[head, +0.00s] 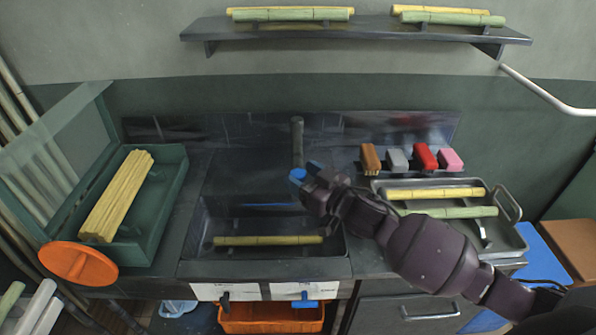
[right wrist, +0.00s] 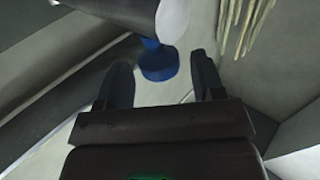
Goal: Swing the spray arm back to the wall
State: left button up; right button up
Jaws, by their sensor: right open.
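The spray arm (head: 297,140) is a grey pipe that sticks out from the back wall over the sink, with a blue nozzle (head: 297,174) at its near end. My right gripper (head: 312,180) is at this end, and its own wrist partly covers the fingers. In the right wrist view, the grey pipe end (right wrist: 173,18) and the blue nozzle (right wrist: 158,62) show ahead of the two fingers. The right gripper (right wrist: 164,85) is open, with the nozzle in line with the gap between the fingers. I cannot tell whether they touch. My left gripper is not in view.
The sink (head: 215,255) holds a cane piece (head: 268,240). A green bin (head: 170,195) of peeled cane stands left. Brushes (head: 425,156) and a metal tray (head: 515,240) are on the right. An orange crate (head: 270,318) is below. A shelf (head: 350,32) hangs above.

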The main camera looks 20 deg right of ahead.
jog(key=shift+x, duration=0.85)
grip_shut()
